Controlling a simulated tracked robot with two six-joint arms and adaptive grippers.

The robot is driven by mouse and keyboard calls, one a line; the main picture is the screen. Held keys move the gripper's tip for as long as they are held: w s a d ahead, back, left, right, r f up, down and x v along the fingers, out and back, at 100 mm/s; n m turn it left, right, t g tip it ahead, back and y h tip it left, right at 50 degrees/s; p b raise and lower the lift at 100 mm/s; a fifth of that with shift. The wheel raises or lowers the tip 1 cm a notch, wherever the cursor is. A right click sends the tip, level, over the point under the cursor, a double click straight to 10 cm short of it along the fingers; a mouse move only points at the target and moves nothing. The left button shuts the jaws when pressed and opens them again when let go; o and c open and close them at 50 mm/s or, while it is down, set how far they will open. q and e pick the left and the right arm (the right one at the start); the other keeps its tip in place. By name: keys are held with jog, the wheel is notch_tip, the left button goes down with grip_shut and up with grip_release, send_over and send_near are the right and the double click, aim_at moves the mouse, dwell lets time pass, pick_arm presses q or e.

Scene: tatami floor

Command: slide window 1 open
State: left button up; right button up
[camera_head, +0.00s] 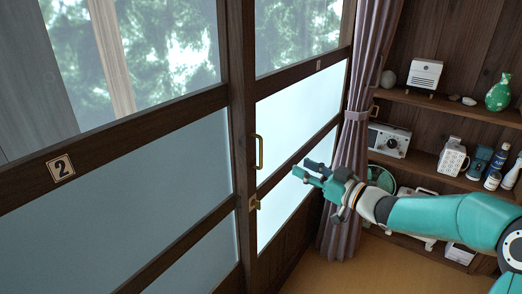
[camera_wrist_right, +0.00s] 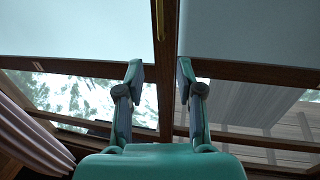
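Window 1 (camera_head: 290,115) is the far sliding panel, with dark wood rails and frosted lower panes; its small tag (camera_head: 319,64) is too small to read. A brass pull handle (camera_head: 259,152) stands upright at its left edge, with a small brass fitting (camera_head: 254,202) below. The handle also shows at the top of the right wrist view (camera_wrist_right: 160,18). My right gripper (camera_head: 304,170) is in front of the window, to the right of the handle and apart from it. In the wrist view its fingers (camera_wrist_right: 160,75) are spread with nothing between them. My left gripper is out of view.
Window 2 (camera_head: 130,190), tagged "2", fills the left. A purple curtain (camera_head: 352,130) hangs right of window 1, close behind my right gripper. Shelves at the right hold a radio (camera_head: 389,140), a green vase (camera_head: 498,93) and bottles. Tatami floor (camera_head: 365,275) lies below.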

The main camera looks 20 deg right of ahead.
jog(key=p, duration=0.3)
send_over(261, 167)
jog(key=shift+w+f, duration=0.15)
jog(key=shift+w, duration=0.2)
jog(key=shift+d, duration=0.1)
grip_shut()
